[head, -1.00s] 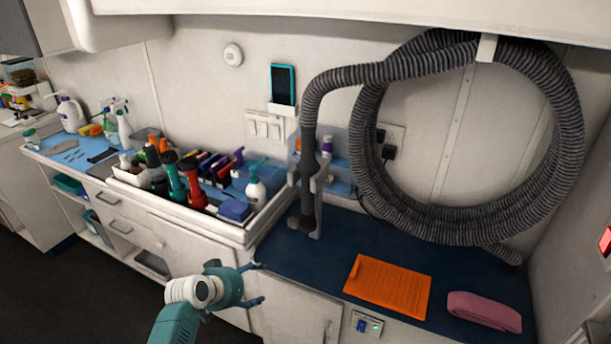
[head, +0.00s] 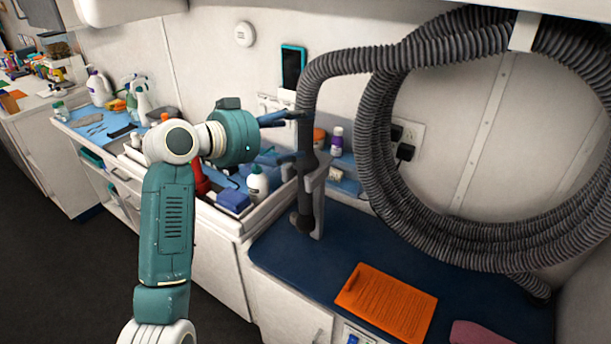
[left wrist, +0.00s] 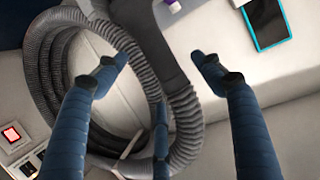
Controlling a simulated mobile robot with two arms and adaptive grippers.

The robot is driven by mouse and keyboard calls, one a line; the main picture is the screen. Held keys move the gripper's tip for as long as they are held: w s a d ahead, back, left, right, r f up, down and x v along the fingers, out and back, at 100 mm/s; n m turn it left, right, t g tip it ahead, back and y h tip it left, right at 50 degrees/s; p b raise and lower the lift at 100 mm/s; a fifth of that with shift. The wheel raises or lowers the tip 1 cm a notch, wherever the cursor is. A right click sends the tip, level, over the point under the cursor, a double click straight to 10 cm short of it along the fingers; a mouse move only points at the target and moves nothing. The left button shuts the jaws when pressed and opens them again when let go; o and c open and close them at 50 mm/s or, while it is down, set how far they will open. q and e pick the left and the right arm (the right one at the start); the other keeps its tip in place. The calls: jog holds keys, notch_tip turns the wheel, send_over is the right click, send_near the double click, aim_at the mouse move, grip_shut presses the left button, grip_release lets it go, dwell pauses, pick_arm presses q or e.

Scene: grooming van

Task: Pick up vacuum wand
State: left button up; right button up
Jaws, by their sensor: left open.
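The vacuum wand (head: 307,130) is a dark grey tube standing upright in a white wall bracket (head: 316,190), with its ribbed hose (head: 400,55) joined at the top. My left gripper (head: 288,137) is open at the left of the wand, its blue fingers pointing at the upper part of the tube. In the left wrist view the smooth grey wand (left wrist: 150,40) shows ahead, between the open fingertips (left wrist: 160,62). Whether any finger touches it I cannot tell. My right gripper is in neither view.
The coiled hose fills the right wall. A teal-edged phone-like device (head: 292,67) hangs behind the gripper.

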aim_at(303, 132)
pick_arm(q)
jog(key=p+x, duration=0.2)
jog(key=x, duration=0.2)
jog(key=shift+d+f, duration=0.15)
jog(key=shift+d, duration=0.05)
jog(key=shift+w+d+f, duration=0.3)
jog(key=shift+w+d, duration=0.05)
jog(key=shift+w, duration=0.05)
jog(key=c, duration=1.2)
jog(key=shift+r, duration=0.15)
jog(key=shift+c, duration=1)
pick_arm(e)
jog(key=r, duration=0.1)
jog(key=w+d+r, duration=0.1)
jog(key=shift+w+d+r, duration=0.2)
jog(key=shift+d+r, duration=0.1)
pick_arm(q)
jog(key=shift+a, duration=0.1)
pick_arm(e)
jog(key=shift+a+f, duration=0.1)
